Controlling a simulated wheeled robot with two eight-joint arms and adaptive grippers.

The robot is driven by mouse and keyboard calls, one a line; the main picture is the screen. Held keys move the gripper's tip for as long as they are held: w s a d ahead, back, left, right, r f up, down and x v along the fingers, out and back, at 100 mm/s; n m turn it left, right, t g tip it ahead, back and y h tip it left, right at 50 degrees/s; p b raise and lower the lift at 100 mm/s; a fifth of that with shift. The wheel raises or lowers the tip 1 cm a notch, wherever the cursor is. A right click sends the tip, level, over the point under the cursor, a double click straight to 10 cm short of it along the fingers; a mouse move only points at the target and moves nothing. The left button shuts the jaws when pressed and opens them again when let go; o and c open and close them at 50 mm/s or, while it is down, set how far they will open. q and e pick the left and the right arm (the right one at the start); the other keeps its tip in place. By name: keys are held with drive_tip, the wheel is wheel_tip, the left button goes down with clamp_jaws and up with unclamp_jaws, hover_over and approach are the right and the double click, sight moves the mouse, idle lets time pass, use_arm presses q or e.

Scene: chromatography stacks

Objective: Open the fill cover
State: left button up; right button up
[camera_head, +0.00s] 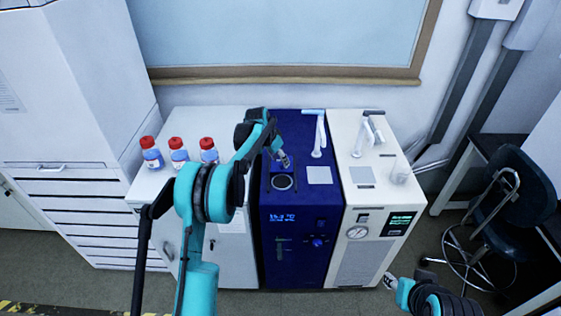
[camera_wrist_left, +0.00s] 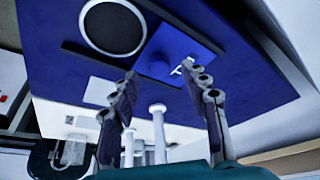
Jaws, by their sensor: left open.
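The dark blue unit (camera_head: 292,224) stands between two white units. The port shows large at the top of the left wrist view (camera_wrist_left: 113,27). Beside it in that view is a brighter blue square plate (camera_wrist_left: 190,45) with a short round blue knob (camera_wrist_left: 155,66); it looks like the fill cover. My left gripper (camera_head: 284,160) is above the unit's top, just behind the port. Its fingers (camera_wrist_left: 163,88) are apart and empty, either side of the knob's line. My right gripper (camera_head: 390,282) is low at the right, partly visible.
Several red-capped bottles (camera_head: 179,153) stand on the left white cabinet. A dark chair (camera_head: 510,190) is further right.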

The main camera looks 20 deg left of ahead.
use_arm(q)
drive_tip(key=v, duration=1)
drive_tip(key=shift+s+r, duration=0.1)
drive_tip(key=shift+s, duration=0.1)
drive_tip(key=s+d+r+n+t+y, duration=0.1)
drive_tip(key=s+d+r, duration=0.25)
drive_tip(key=s, duration=0.55)
drive_tip(key=s+d+r+n+t, duration=0.15)
drive_tip(key=s+r, duration=0.35)
drive_tip(key=s, duration=0.5)
drive_tip(key=s+d+f+n, duration=0.1)
drive_tip(key=s+f, duration=0.1)
drive_tip(key=s, duration=0.4)
drive_tip(key=s+f+n, duration=0.1)
drive_tip(key=s+f, duration=0.2)
drive_tip(key=s, duration=0.4)
drive_tip(key=s+d+f+n+y, duration=0.1)
drive_tip(key=s+f, duration=0.2)
drive_tip(key=s, duration=0.4)
drive_tip(key=shift+d+t, duration=0.35)
drive_tip(key=shift+t, duration=0.1)
drive_tip(key=shift+s+f, duration=0.1)
